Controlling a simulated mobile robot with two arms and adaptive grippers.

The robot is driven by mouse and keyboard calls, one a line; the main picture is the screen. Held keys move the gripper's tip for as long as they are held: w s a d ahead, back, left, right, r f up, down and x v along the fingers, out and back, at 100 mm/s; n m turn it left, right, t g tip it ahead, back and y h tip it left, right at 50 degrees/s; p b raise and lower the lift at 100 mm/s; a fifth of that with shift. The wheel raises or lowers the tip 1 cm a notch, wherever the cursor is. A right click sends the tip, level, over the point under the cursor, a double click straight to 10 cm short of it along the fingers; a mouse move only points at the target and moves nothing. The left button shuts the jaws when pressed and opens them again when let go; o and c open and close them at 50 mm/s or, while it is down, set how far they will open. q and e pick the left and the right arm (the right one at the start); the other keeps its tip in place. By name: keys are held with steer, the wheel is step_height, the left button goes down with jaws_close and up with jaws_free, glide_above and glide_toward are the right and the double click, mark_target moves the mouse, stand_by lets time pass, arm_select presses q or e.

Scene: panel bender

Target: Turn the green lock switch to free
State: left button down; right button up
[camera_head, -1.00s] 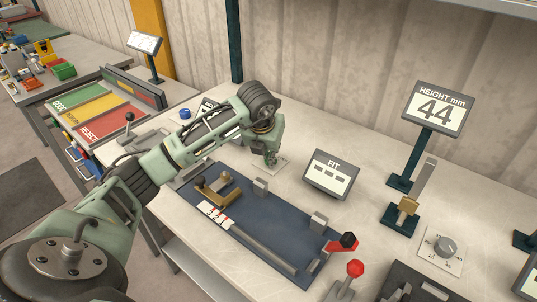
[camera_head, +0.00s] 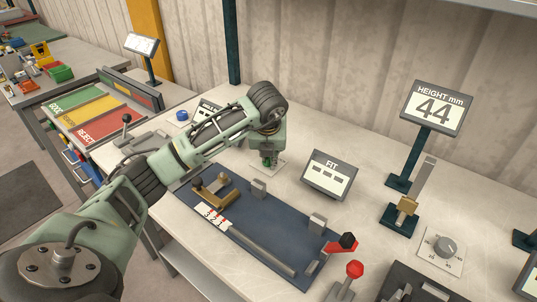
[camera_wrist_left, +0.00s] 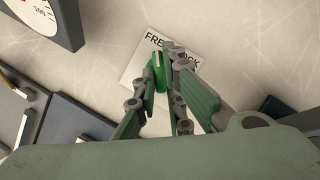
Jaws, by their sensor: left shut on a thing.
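The green lock switch (camera_wrist_left: 159,72) stands on a small white plate (camera_wrist_left: 134,68) on the bench. The plate's lettering reads "FREE" and what looks like "LOCK", partly covered by my fingers. My left gripper (camera_wrist_left: 167,75) points down over the plate, with its fingertips shut on the switch's green handle. In the head view the left gripper (camera_head: 268,160) is at the plate (camera_head: 270,172), behind the blue mat, and hides most of the switch. Which way the switch points is hard to tell. My right gripper is not seen.
The blue mat (camera_head: 240,228) with brass and steel parts lies in front of the gripper. The FIT display (camera_head: 327,174) stands to its right. A HEIGHT display reading 44 (camera_head: 435,110), a dial (camera_head: 444,246) and a red-knobbed lever (camera_head: 355,269) are further right.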

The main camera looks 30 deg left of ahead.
arm_select(q)
steer(key=c, duration=1.8)
jaws_free()
steer(key=shift+c, duration=0.2)
steer(key=shift+r, duration=0.1)
steer(key=v, duration=1.2)
